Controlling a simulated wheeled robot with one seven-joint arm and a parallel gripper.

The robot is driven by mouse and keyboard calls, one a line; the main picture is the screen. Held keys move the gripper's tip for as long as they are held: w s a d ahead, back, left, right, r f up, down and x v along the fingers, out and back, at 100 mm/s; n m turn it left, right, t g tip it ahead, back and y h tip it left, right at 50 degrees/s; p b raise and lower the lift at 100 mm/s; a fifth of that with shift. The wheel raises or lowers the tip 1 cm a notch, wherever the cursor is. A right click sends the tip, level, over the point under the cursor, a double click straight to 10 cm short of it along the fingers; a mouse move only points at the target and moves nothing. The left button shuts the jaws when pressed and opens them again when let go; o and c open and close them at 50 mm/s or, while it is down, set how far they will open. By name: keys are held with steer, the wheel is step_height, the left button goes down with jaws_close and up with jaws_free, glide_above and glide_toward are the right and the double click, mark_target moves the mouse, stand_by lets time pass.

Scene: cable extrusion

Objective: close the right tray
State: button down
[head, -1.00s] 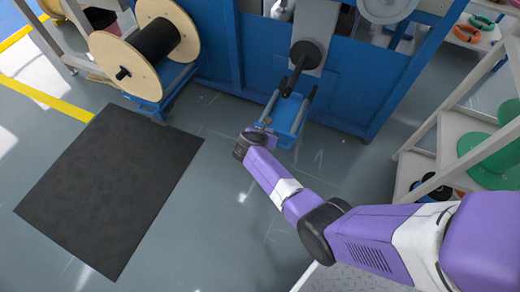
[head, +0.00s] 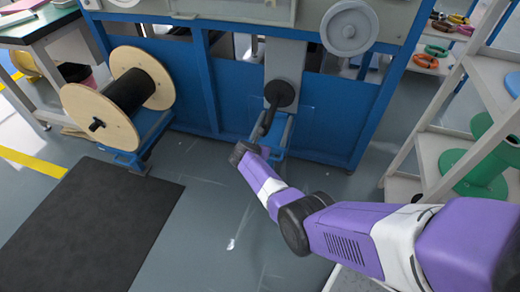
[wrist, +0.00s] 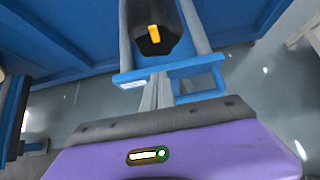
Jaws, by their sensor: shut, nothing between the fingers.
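The right tray is a blue sliding frame (head: 285,130) low at the front of the blue machine. A black shaft (head: 270,115) from a grey upright stands over it. In the wrist view its blue front bar (wrist: 178,70) and a blue loop handle (wrist: 203,82) are close ahead, below the black shaft with an orange tip (wrist: 154,36). My gripper (wrist: 155,92) is shut and empty, its fingers right at the front bar; whether they touch it I cannot tell. In the head view my arm hides the gripper and part of the tray.
The left tray (head: 150,130) holds a wooden spool (head: 115,95) wound with black cable, out from the machine. A grey rack (head: 425,150) with a green spool stands on the right. A black mat (head: 90,230) lies on the floor at left; the floor between is clear.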

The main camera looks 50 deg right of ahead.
steer(key=shift+w+d+r, duration=0.2)
steer(key=shift+d+r, duration=0.1)
steer(key=shift+d, duration=0.05)
steer(key=s+a+r+p, duration=0.4)
steer(key=a+r+p, duration=0.2)
steer(key=a, duration=0.5)
steer(key=shift+s+a+p, duration=0.15)
steer(key=shift+a+p, duration=0.05)
steer(key=shift+p, duration=0.9)
